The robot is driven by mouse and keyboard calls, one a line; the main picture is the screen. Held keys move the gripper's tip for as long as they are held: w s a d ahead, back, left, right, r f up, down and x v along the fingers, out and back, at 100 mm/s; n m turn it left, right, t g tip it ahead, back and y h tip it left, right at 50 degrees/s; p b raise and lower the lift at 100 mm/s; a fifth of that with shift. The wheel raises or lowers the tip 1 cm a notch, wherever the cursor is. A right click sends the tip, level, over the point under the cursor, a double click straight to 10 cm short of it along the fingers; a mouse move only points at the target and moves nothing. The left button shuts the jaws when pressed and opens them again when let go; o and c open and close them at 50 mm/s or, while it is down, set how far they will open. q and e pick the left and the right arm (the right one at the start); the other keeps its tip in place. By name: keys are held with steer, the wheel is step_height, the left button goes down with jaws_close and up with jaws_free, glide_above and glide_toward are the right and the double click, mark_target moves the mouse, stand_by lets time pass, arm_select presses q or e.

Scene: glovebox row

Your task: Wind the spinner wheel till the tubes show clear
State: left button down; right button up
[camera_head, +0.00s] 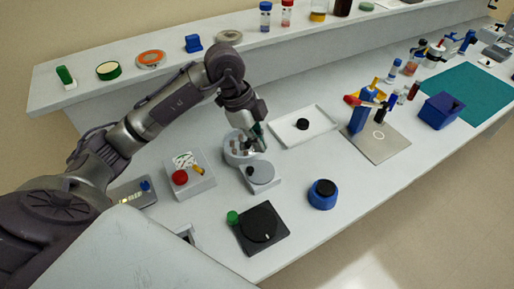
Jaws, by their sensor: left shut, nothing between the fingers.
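The spinner is a light grey device in the middle of the bench. Its round open drum (232,156) holds small dark and brownish shapes, perhaps the tubes; they are too small to tell whether they show clear. Its grey wheel (262,173) lies flat in front of the drum, with a dark knob (250,171) at the wheel's left side. My left gripper (262,147) points down over the drum's right side, behind the wheel and apart from the knob. It is shut and empty, and hides part of the drum. My right gripper is out of view.
Left of the spinner stands a grey box with a red button (180,177). A black plate with a round disc (258,224) and a blue round holder (322,195) lie in front. A white tray (318,137) and a stand plate (378,148) are to the right.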

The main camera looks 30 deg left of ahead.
mark_target(261, 178)
arm_select(q)
steer(key=shift+n, duration=0.4)
steer(key=p+x, duration=0.2)
steer(key=x, duration=0.8)
steer(key=shift+d+f, duration=0.1)
steer(key=shift+f, duration=0.05)
steer(key=a, duration=0.1)
steer(key=a+p, duration=0.1)
steer(key=a, duration=0.1)
steer(key=shift+s+f, duration=0.1)
steer(key=shift+s, duration=0.15)
steer(key=shift+s+a+f, duration=0.15)
steer(key=shift+s+a, duration=0.05)
steer(key=shift+a, duration=0.4)
steer(key=shift+w, duration=0.1)
